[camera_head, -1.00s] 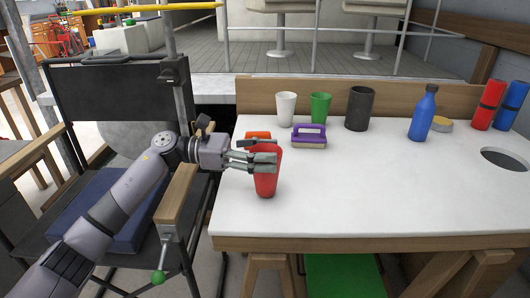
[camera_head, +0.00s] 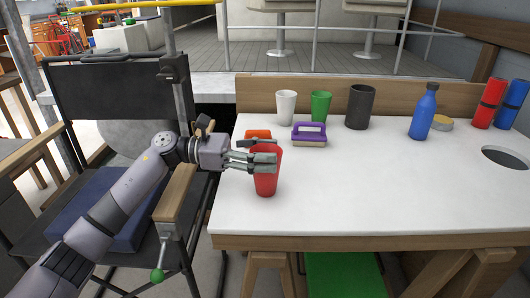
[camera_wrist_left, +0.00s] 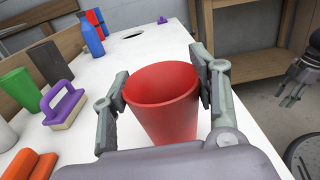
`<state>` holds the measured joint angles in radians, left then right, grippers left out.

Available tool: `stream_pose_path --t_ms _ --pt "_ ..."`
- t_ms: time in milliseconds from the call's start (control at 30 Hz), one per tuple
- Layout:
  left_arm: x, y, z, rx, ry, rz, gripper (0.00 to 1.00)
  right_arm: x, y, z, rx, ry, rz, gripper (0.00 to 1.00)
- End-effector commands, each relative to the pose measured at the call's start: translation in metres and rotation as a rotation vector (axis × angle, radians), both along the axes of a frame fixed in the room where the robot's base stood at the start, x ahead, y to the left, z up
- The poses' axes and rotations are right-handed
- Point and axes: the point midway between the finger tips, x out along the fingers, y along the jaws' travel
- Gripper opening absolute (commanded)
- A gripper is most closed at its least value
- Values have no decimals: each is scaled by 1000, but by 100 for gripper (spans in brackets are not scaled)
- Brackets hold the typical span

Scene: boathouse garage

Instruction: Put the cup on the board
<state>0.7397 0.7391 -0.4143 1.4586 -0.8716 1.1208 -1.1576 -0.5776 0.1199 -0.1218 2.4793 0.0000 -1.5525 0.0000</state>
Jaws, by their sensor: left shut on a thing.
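A red cup (camera_head: 265,183) is upright near the left end of the white table, between the fingers of my left gripper (camera_head: 264,162). In the left wrist view my left gripper (camera_wrist_left: 164,100) has one finger on each side of the red cup (camera_wrist_left: 165,110), shut on it near its rim. The cup looks empty. I cannot tell whether its base touches the table. My right gripper (camera_wrist_left: 292,88) shows small at the right edge of the left wrist view; its opening is unclear. I cannot pick out a separate board on the table.
A white cup (camera_head: 286,108), green cup (camera_head: 320,106) and black cup (camera_head: 359,108) stand along the table's back. A purple-handled brush (camera_head: 309,135) and orange object (camera_head: 258,135) lie nearer. A blue bottle (camera_head: 423,113) stands right, near a hole (camera_head: 505,159). The table's middle is clear.

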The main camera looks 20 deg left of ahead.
Motion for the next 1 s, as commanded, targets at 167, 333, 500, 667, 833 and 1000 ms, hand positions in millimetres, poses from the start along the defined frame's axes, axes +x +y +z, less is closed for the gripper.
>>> stream_pose_path --t_ms 167,333,500,667,833,1000 --pt "0 0 -2 -1 0 0 23 3 1 -1 3 -11 1 40" --pt "0 0 -2 0 0 0 64 3 1 -1 3 -12 1 40" --pt "0 0 -2 0 0 0 75 3 1 -1 3 -12 1 40" --pt "0 0 -2 0 0 0 78 3 1 -1 3 -12 1 40" --pt "0 0 -2 0 0 0 78 3 1 -1 3 -12 1 40" --pt "-3 13 -2 2 1 3 78 3 1 -1 3 -12 1 40"
